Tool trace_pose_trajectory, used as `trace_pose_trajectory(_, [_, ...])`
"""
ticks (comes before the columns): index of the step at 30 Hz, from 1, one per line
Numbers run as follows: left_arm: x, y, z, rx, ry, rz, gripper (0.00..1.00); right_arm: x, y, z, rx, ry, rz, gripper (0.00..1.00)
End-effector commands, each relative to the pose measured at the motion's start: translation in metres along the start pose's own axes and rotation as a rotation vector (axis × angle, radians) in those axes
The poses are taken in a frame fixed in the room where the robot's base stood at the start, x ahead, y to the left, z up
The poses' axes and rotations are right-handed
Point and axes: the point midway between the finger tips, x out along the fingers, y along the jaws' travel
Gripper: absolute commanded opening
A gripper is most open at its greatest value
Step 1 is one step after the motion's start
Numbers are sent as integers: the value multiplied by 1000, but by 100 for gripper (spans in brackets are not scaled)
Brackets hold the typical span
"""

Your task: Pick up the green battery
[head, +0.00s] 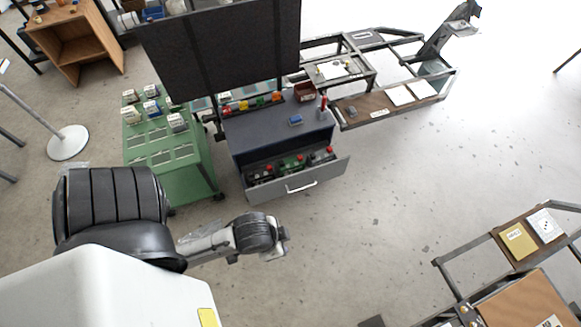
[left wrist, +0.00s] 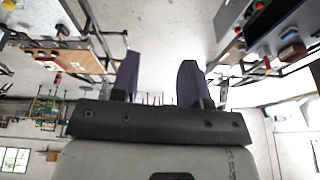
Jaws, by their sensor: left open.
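The green battery (head: 291,164) sits in the open drawer (head: 334,170) of a dark grey cabinet in the head view. It lies between two dark batteries with red caps, one at left (head: 259,176) and one at right (head: 321,156). My left gripper (head: 284,236) is in front of and below the drawer, clear of it and above the floor. In the left wrist view its two dark fingers (left wrist: 159,75) are apart with nothing between them. The green battery cannot be made out clearly in the left wrist view. My right gripper is not in view.
The drawer's grey front and handle (head: 301,187) face my arm. A blue item (head: 296,120) lies on the cabinet top (head: 258,137). A green cart (head: 175,178) stands left of the cabinet, and a dark panel (head: 223,45) rises behind. Open floor lies to the right.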

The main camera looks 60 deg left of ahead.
Motion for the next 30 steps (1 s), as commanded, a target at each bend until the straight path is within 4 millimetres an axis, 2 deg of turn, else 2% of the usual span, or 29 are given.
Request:
trace_pose_trajectory(2, [0,1,0,-2,0,2,44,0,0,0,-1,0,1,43])
trace_pose_trajectory(19, [0,3,-1,-11,1,8,99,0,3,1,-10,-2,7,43])
trace_pose_trajectory(26, [2,0,0,-1,1,0,99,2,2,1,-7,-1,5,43])
trace_pose_trajectory(30, [18,-2,-12,-2,40,-5,99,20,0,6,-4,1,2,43])
